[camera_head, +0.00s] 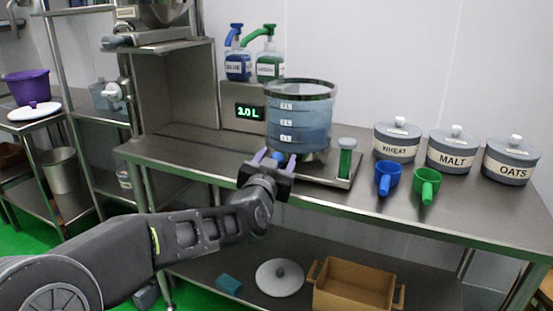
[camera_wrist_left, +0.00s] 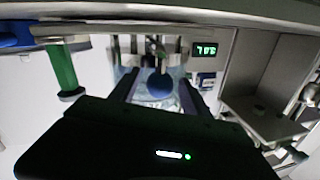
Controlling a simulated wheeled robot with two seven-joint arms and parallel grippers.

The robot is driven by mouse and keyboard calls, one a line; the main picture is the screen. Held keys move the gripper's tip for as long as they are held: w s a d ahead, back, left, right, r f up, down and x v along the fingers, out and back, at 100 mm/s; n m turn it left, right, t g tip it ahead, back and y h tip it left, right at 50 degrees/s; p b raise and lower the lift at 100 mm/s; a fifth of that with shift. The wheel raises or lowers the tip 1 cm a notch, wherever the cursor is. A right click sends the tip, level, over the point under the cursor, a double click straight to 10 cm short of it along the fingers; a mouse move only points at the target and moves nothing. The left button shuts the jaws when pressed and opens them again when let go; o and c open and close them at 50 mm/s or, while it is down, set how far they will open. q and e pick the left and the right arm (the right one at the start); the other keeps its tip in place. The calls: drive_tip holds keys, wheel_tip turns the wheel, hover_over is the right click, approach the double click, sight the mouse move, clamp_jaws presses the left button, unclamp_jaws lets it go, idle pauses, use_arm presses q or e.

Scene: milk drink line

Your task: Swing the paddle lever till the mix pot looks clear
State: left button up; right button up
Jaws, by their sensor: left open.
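The mix pot (camera_head: 300,118) is a clear cylinder with a dark rim and white level marks, on the steel bench. Its content looks hazy blue. A round blue knob (camera_head: 277,157), seemingly the paddle lever's end, sits low at the pot's front. My left gripper (camera_head: 274,161) is open, one finger on each side of the knob. In the left wrist view the knob (camera_wrist_left: 159,84) lies between the open fingers, with the pot (camera_wrist_left: 150,100) behind it. I cannot tell whether the fingers touch it. My right gripper is not in view.
A green-handled post (camera_head: 346,160) stands close right of the pot. A green display (camera_head: 249,112) and blue and green pump bottles (camera_head: 238,66) are behind. Blue and green scoops (camera_head: 388,177) and labelled grain canisters (camera_head: 452,150) stand further right. A wooden crate (camera_head: 353,288) is on the lower shelf.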

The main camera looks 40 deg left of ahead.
use_arm(q)
drive_tip(key=v, duration=0.7)
drive_tip(key=shift+s+d+p, duration=0.15)
drive_tip(key=shift+s+p, duration=0.15)
drive_tip(key=shift+p, duration=0.15)
